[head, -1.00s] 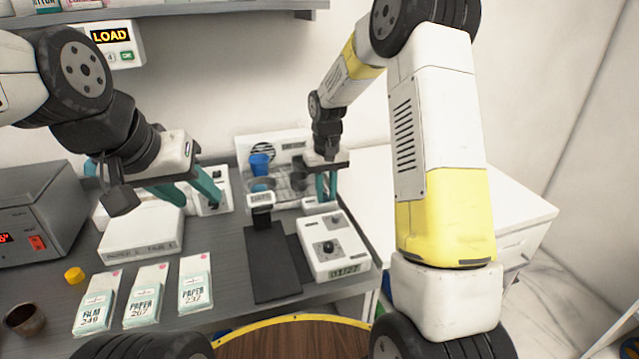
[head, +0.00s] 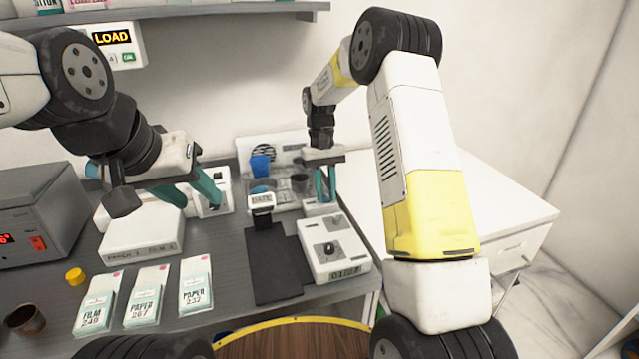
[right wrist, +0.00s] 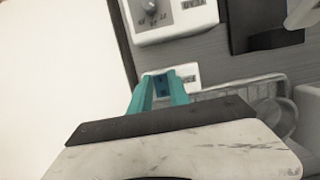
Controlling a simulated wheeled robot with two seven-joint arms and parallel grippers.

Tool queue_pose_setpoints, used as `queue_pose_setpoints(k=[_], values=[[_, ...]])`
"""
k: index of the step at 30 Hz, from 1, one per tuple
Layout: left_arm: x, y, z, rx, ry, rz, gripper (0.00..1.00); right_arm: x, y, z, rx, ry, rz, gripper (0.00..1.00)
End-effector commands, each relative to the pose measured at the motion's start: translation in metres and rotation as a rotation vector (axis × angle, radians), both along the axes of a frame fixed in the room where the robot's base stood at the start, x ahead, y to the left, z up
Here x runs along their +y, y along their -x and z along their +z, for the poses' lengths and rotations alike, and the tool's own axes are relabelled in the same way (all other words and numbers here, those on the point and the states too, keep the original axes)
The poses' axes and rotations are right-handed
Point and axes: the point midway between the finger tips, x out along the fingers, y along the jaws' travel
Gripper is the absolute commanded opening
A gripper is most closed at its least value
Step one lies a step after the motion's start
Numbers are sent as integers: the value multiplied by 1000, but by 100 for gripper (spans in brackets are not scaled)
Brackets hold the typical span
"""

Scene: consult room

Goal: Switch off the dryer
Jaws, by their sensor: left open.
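What looks like the dryer (head: 284,142) stands at the back of the bench in the head view, a white unit with a round striped vent and a wire rack. The rack also shows in the right wrist view (right wrist: 262,92). A small white box (head: 312,209) with a label sits at its front right. My right gripper (head: 327,198) points down at this box, its teal fingers apart with a narrow gap. In the right wrist view its fingertips (right wrist: 161,76) overlap the box (right wrist: 187,78); contact cannot be told. My left gripper (head: 200,203) is open and empty, further left.
A white dial box (head: 334,248) and black mat (head: 272,264) lie in front. A blue cup (head: 260,165) is by the rack. A grey box (head: 40,205) with red display stands left. Paper packets (head: 147,297) and a yellow cap (head: 75,275) lie on the bench.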

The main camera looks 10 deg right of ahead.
Motion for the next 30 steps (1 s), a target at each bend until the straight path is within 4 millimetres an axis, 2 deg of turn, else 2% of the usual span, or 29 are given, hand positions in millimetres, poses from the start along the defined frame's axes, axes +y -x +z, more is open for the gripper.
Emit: queue_pose_setpoints(k=[1, 3, 14, 17, 24, 30], values=[[0, 0, 0, 0, 0, 0, 44, -1, 0, 1, -1, 1, -1, 32], [0, 0, 0, 0, 0, 0, 44, 0, 0, 1, -1, 1, -1, 44], [0, 0, 0, 0, 0, 0, 44, 0, -1, 4, -2, 0, 0, 44], [0, 0, 0, 0, 0, 0, 44, 1, -5, 15, -4, -1, 0, 44], [0, 0, 0, 0, 0, 0, 44, 3, -15, 55, -4, -1, -1, 44], [0, 0, 0, 0, 0, 0, 44, 4, -20, 73, -2, 0, -1, 44]])
